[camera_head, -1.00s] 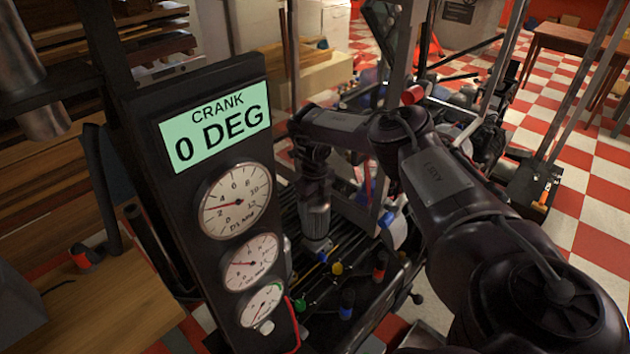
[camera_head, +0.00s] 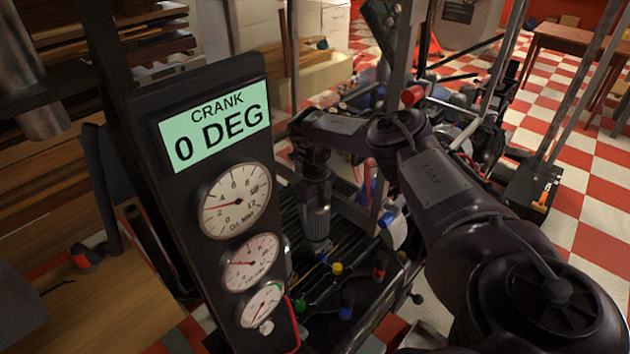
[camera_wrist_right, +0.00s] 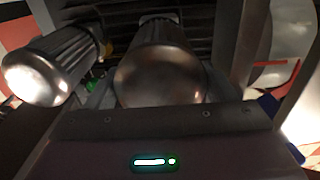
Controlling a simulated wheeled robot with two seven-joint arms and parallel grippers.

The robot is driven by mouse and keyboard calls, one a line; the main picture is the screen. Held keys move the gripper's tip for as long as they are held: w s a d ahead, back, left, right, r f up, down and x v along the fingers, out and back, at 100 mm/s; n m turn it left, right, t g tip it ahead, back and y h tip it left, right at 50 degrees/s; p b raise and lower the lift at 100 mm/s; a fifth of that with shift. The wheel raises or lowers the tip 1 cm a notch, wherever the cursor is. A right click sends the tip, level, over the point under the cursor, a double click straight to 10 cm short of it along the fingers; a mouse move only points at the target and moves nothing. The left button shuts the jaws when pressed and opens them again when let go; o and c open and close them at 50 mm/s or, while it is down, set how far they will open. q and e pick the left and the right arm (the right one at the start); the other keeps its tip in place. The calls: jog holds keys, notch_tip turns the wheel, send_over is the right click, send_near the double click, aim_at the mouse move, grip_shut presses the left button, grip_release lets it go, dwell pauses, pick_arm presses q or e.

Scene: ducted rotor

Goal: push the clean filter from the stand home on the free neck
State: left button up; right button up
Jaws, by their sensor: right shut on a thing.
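My right gripper (camera_head: 314,182) points down behind the gauge panel, at the end of my right arm. It is shut on a grey metal filter with a ribbed side (camera_head: 316,218). In the right wrist view this filter (camera_wrist_right: 158,75) stands straight ahead, its smooth rounded end toward the camera and close to the gripper body. A second ribbed metal filter (camera_wrist_right: 48,68) stands apart to its left. The fingertips are not clear. The far end of the held filter and any neck there are hidden, so I cannot tell its seating. My left gripper is not in view.
A tall panel with a CRANK 0 DEG display (camera_head: 213,128) and round gauges (camera_head: 235,200) stands close on the left. Small coloured fittings (camera_head: 336,268) sit below the held filter. A wooden bench (camera_head: 95,305) is at lower left.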

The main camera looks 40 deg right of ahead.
jog(key=shift+f+b, duration=1)
jog(key=shift+f, duration=0.45)
jog(key=shift+s+d+f+b, duration=0.1)
jog(key=shift+s+f+b, duration=0.05)
jog(key=shift+f+b, duration=0.3)
jog(key=shift+s+f, duration=0.15)
jog(key=shift+d, duration=0.1)
jog(key=shift+w+r+p, duration=0.3)
jog(key=shift+r+p, duration=1.45)
jog(key=shift+r, duration=0.1)
jog(key=shift+a, duration=0.2)
